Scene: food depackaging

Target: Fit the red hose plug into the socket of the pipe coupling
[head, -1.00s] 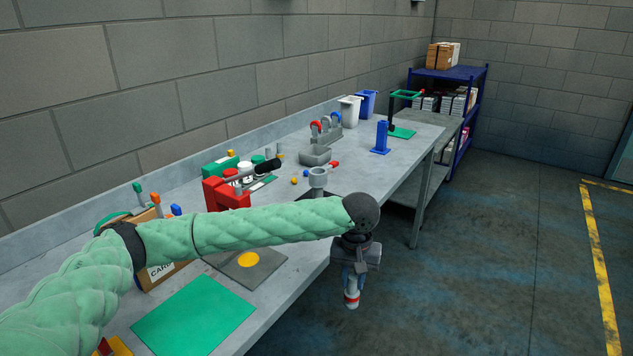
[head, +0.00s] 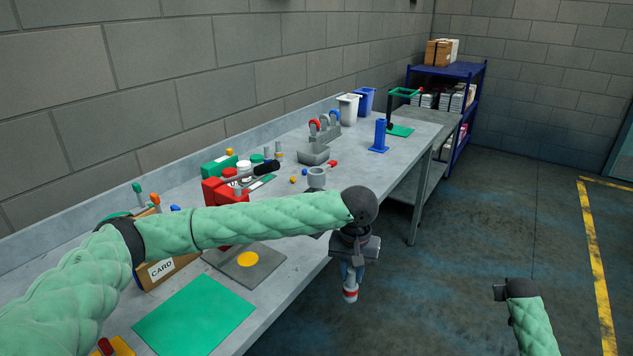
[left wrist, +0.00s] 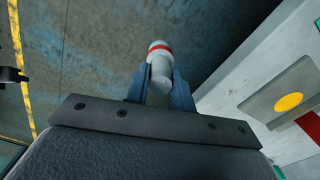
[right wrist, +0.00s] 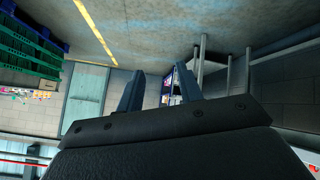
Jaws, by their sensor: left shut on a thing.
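My left gripper (head: 352,268) hangs past the bench's front edge, over the floor. It is shut on the hose plug (head: 350,291), a pale grey cylinder with a red band, pointing down. In the left wrist view, the plug (left wrist: 160,62) sits between the two blue fingers, its banded end beyond the tips. A grey, open-topped cylinder that looks like the pipe coupling (head: 316,178) stands on the bench behind my left forearm, its lower part hidden. My right gripper (head: 499,292) is at the lower right, over the floor; the right wrist view shows its fingers (right wrist: 162,88) apart and empty.
The bench (head: 290,285) runs along the wall. A green mat (head: 195,313), a grey plate with a yellow disc (head: 248,259), a cardboard box (head: 168,268) and a red fixture (head: 221,190) lie near my left arm. A blue post (head: 380,135) stands farther back. The floor at right is clear.

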